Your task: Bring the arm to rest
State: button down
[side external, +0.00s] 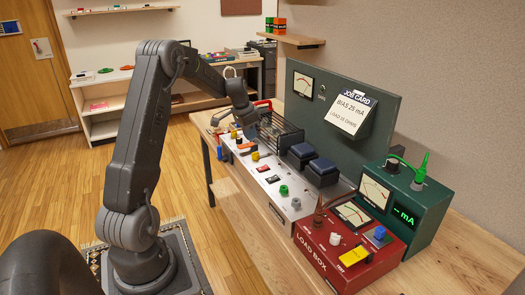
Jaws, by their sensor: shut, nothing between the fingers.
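My arm rises from its base on the floor at the left and reaches over to the far end of the bench. My gripper (251,132) is small in this view, low over the far end of the amplifier chassis (268,182), beside the dark wire cage (284,134). Its fingers are shut with nothing seen between them. Whether the fingertips touch anything below cannot be told from this angle.
The wooden bench (455,262) carries a red load box (345,250), a green meter box (412,215) and a green back panel (335,100) with a job card (352,112). Dark blocks (321,172) stand on the chassis. The wooden floor (50,185) at left is clear.

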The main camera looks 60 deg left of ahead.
jog(key=s+d+r, duration=0.2)
jog(key=d+r, duration=0.2)
jog(key=d, duration=0.4)
jog(key=s+d+r+t, duration=0.1)
jog(key=d+r, duration=0.3)
jog(key=d, duration=0.4)
jog(key=s+d+r, duration=0.2)
jog(key=d+r, duration=0.3)
jog(key=d, duration=0.3)
jog(key=s+d+t, duration=0.1)
jog(key=s+d, duration=1.2)
jog(key=s, duration=0.1)
jog(key=shift+s+d+f+t, duration=0.15)
jog(key=shift+s+f+t, duration=0.2)
jog(key=shift+t, duration=0.05)
